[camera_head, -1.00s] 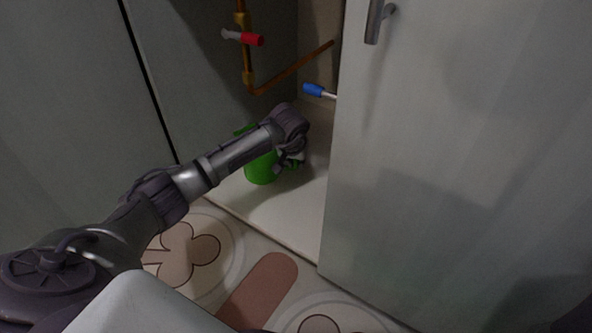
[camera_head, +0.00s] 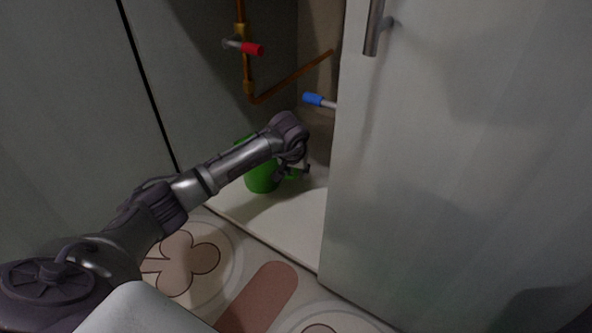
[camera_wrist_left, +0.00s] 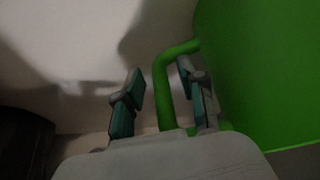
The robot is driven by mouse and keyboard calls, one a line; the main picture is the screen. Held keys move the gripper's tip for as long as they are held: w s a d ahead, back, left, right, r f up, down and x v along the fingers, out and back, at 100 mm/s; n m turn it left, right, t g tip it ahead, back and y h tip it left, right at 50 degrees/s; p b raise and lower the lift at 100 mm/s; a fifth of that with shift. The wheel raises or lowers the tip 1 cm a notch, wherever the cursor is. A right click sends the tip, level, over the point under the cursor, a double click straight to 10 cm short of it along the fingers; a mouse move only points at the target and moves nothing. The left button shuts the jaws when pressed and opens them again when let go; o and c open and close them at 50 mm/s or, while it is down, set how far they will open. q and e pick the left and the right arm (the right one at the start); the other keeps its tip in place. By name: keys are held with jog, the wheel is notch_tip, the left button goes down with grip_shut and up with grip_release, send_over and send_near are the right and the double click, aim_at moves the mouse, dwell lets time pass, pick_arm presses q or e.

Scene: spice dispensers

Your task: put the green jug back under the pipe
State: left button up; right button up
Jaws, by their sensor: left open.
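The green jug (camera_head: 262,180) stands upright on the white cabinet floor, partly hidden behind my left arm. My left gripper (camera_head: 298,169) is at its right side, by the handle. In the left wrist view the jug's green wall (camera_wrist_left: 268,70) fills the right side. Its handle (camera_wrist_left: 161,85) passes between the two open fingers of the left gripper (camera_wrist_left: 163,88), with a gap to the left finger. The right finger lies between handle and wall. The copper pipe (camera_head: 290,76) runs behind and above the jug. My right gripper is not in view.
A red valve handle (camera_head: 252,48) and a blue handle (camera_head: 313,99) stick out above the jug. A pale cabinet door (camera_head: 440,170) with a metal handle (camera_head: 375,28) stands close on the right. The cabinet floor (camera_head: 290,218) in front of the jug is clear.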

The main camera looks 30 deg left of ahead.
pick_arm(q)
jog(key=p+v, duration=0.7)
jog(key=v, duration=0.4)
jog(key=shift+r, duration=0.3)
jog(key=shift+s, duration=0.15)
